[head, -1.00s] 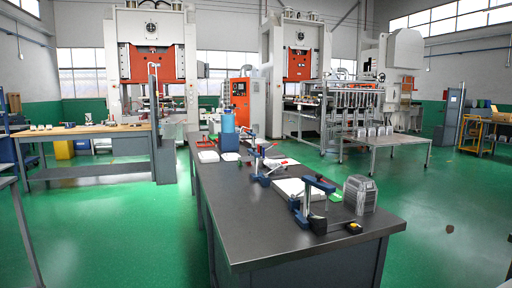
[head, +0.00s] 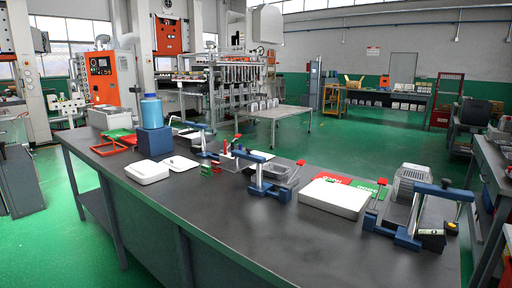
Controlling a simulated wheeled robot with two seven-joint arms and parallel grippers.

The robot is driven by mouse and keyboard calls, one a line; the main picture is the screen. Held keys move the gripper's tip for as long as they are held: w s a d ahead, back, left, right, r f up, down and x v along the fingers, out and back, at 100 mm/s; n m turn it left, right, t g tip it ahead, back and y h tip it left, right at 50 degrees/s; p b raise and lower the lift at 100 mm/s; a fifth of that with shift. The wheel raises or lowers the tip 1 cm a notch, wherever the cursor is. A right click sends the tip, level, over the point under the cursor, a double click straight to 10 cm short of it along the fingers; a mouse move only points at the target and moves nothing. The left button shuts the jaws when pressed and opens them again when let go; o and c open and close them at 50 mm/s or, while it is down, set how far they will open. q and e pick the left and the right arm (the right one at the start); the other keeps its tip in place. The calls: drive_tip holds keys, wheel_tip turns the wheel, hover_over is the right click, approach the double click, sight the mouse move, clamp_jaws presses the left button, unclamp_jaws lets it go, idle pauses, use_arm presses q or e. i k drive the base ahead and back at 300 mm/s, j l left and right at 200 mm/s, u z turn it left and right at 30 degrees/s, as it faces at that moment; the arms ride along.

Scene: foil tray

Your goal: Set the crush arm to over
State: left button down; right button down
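Several blue fixtures with levers stand on the dark workbench (head: 200,205). The nearest blue fixture (head: 407,238), at the right end, has a blue bar at its top and a black part at its front corner. A second blue fixture (head: 268,190) stands mid-bench, with a blue bar and a thin lever beside a clear grey tray (head: 285,172). A smaller fixture with a red lever (head: 240,154) is farther left. I cannot tell which one carries the crush arm, or its setting. Neither of my grippers is in view.
A stack of foil trays (head: 412,180) stands behind the nearest fixture. A white block (head: 334,199) lies before red and green cards (head: 370,188). A blue canister (head: 151,111), a white tray (head: 148,172) and a red frame (head: 112,143) occupy the left end. The bench's front strip is clear.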

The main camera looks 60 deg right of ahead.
sight(238, 154)
drive_tip(key=i+z, duration=0.7)
drive_tip(key=i+j+z, duration=0.2)
drive_tip(key=z, duration=0.15)
drive_tip(key=i+z, duration=0.15)
drive_tip(key=z, duration=0.25)
drive_tip(key=i+j+z, duration=0.1)
drive_tip(key=z, duration=0.35)
drive_tip(key=i+j+z, duration=0.15)
drive_tip(key=z, duration=0.25)
drive_tip(key=i+j+z, duration=0.2)
drive_tip(key=z, duration=0.2)
drive_tip(key=i+j+z, duration=0.1)
drive_tip(key=z, duration=0.35)
drive_tip(key=j, duration=0.1)
